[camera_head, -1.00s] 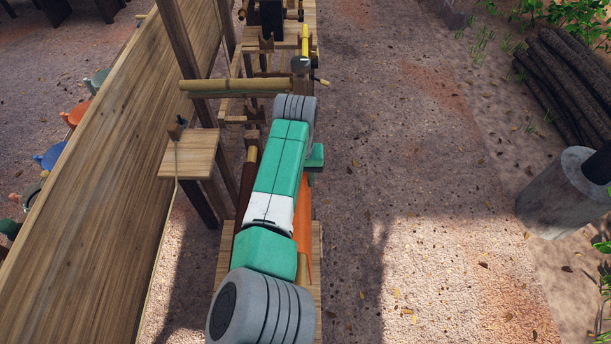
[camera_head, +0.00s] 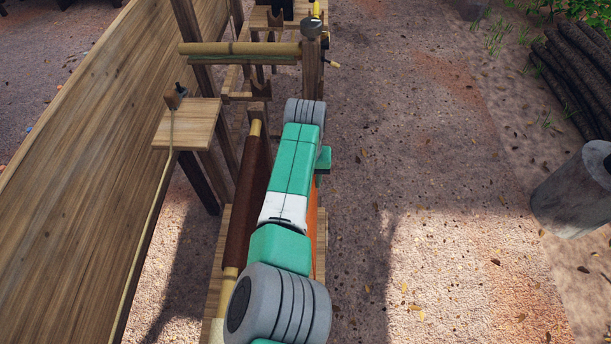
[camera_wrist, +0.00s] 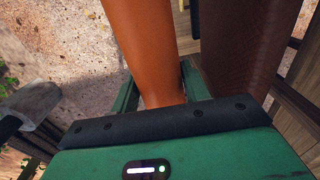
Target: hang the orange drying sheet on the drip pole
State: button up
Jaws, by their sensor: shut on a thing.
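The orange drying sheet (camera_wrist: 145,45) hangs between the two fingers of my gripper (camera_wrist: 160,88) in the wrist view, and the gripper is shut on it. In the head view only a narrow strip of the orange sheet (camera_head: 321,240) shows beside my arm; my arm hides the gripper there. A brown sheet (camera_head: 252,180) lies along a bamboo pole (camera_head: 230,273) just left of my arm; it also shows right of the orange sheet in the wrist view (camera_wrist: 240,45). I cannot tell which pole is the drip pole.
A horizontal bamboo pole (camera_head: 235,48) crosses ahead, beside a wooden post (camera_head: 312,75). A small wooden stand (camera_head: 187,124) and a long plank wall (camera_head: 75,170) are on the left. A grey cylinder (camera_head: 580,190) and dark logs (camera_head: 575,75) are at the right. The ground (camera_head: 430,200) between is clear.

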notch_tip(320, 180, down, 16)
jog(key=b, duration=1.3)
jog(key=shift+r, duration=0.1)
jog(key=shift+f+b, duration=0.3)
jog(key=shift+b, duration=0.25)
jog(key=o, duration=1.2)
jog(key=shift+c, duration=0.2)
notch_tip(320, 180, up, 8)
jog(key=p, duration=0.3)
jog(key=shift+f, duration=0.1)
